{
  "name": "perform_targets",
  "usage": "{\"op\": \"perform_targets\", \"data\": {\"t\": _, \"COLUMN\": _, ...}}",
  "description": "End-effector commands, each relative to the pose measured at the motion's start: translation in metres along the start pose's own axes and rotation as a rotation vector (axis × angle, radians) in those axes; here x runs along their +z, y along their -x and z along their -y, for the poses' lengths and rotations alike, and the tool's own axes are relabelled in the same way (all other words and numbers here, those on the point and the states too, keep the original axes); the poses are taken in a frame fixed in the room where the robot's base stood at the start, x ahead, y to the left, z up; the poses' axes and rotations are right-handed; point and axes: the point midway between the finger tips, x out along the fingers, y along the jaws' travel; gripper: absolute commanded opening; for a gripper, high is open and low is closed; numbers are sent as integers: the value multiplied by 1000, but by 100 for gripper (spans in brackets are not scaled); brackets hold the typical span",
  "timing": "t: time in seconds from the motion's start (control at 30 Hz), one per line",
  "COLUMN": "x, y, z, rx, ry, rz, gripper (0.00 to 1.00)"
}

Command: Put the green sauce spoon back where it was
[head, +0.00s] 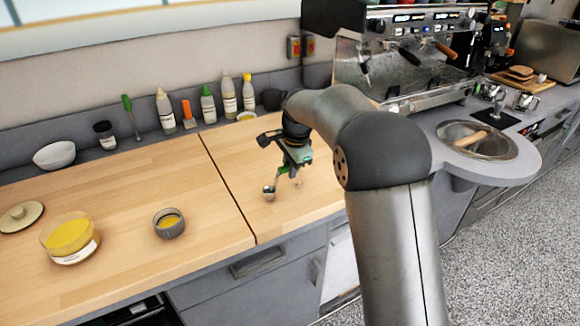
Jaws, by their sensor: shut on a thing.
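My gripper (288,172) is over the right section of the wooden worktop (225,185), pointing down. It is shut on a spoon with a small round metal bowl (268,193), which hangs at the gripper's lower left, low over the wood. The gripper hides most of the handle, and I cannot tell whether the bowl touches the worktop. A green patch shows at the gripper, but I cannot tell whether it belongs to the spoon. A separate green-handled utensil (131,117) stands at the back left, by the wall.
A grey cup of yellow sauce (169,223), a glass bowl (70,238) and a lid (20,216) stand left. A white bowl (55,155), several bottles (208,104), an orange-handled tool (188,112) and a dark cup (271,99) line the back. A coffee machine (400,75) stands right.

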Motion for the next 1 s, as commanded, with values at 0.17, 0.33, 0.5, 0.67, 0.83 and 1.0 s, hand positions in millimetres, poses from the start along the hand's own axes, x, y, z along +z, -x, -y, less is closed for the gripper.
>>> {"op": "perform_targets", "data": {"t": 0.17, "x": 0, "y": -2, "z": -1, "rx": 1, "ry": 0, "rz": 0, "gripper": 40}}
{"op": "perform_targets", "data": {"t": 0.33, "x": 0, "y": -2, "z": -1, "rx": 1, "ry": 0, "rz": 0, "gripper": 40}}
{"op": "perform_targets", "data": {"t": 0.5, "x": 0, "y": 4, "z": 1, "rx": -1, "ry": 0, "rz": 0, "gripper": 40}}
{"op": "perform_targets", "data": {"t": 0.67, "x": 0, "y": 25, "z": 1, "rx": -4, "ry": 1, "rz": -1, "gripper": 40}}
{"op": "perform_targets", "data": {"t": 0.83, "x": 0, "y": 63, "z": 1, "rx": -5, "ry": 0, "rz": -2, "gripper": 40}}
{"op": "perform_targets", "data": {"t": 1.0, "x": 0, "y": 96, "z": 0, "rx": -3, "ry": 0, "rz": -1, "gripper": 40}}
